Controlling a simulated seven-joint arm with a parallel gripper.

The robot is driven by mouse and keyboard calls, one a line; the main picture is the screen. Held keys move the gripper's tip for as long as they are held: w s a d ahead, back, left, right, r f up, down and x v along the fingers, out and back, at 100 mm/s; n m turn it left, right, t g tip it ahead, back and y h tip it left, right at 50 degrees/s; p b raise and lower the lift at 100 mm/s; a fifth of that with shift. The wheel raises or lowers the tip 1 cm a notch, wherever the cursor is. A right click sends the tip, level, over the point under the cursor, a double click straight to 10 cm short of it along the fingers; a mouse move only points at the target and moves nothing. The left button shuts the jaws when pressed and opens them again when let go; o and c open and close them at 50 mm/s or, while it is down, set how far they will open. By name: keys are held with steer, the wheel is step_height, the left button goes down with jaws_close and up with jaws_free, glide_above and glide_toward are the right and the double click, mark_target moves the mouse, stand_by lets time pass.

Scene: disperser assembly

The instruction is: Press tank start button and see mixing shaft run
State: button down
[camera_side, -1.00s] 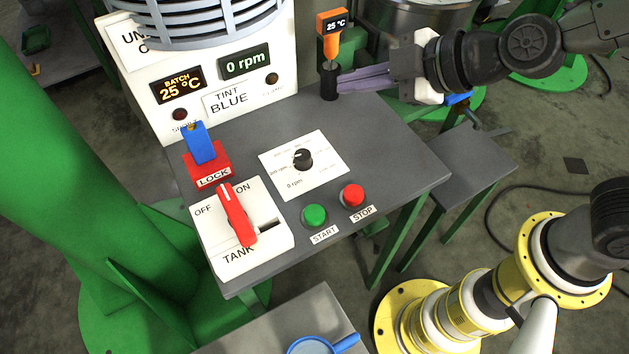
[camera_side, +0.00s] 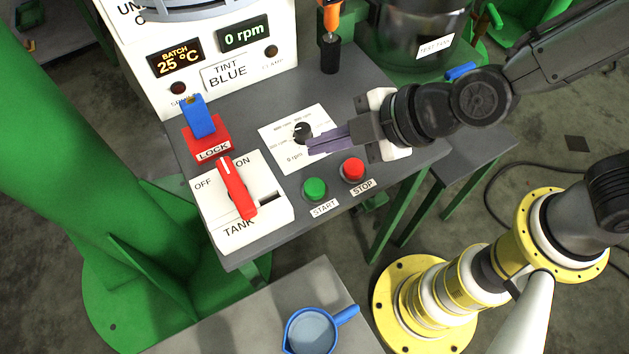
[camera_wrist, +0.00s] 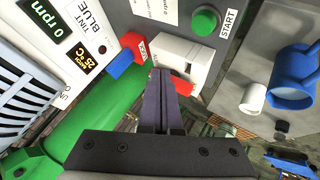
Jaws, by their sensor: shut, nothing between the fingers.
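The green START button (camera_side: 315,188) is on the front part of the grey console, and it also shows in the wrist view (camera_wrist: 206,20). The red STOP button (camera_side: 353,169) is right of it. My gripper (camera_side: 310,146) is shut and empty, above the console beside the black speed knob (camera_side: 302,131) and behind the START button, not touching it. The rpm display (camera_side: 245,36) reads 0 rpm. The red TANK switch (camera_side: 236,188) has its upper end near ON. The mixing shaft cannot be made out.
A blue lever (camera_side: 198,118) stands on the red LOCK block (camera_side: 208,143). The orange thermometer (camera_side: 331,22) stands in a black holder (camera_side: 330,54) at the back. A blue jug (camera_side: 311,331) is on the lower grey table. The console surface around the START button is clear.

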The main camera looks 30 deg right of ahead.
glide_toward(312, 184)
steer(key=shift+w+a+f, duration=0.65)
steer(key=shift+w+a, duration=0.25)
steer(key=shift+w, duration=0.15)
steer(key=shift+w+a+f, duration=0.65)
steer(key=shift+w+a, duration=0.25)
steer(key=shift+w, duration=0.1)
stand_by(0.5)
steer(key=shift+f, duration=0.4)
steer(key=shift+f, duration=0.95)
stand_by(1.1)
steer(key=shift+r, duration=1.35)
steer(key=shift+r, duration=0.1)
steer(key=shift+r, duration=2.4)
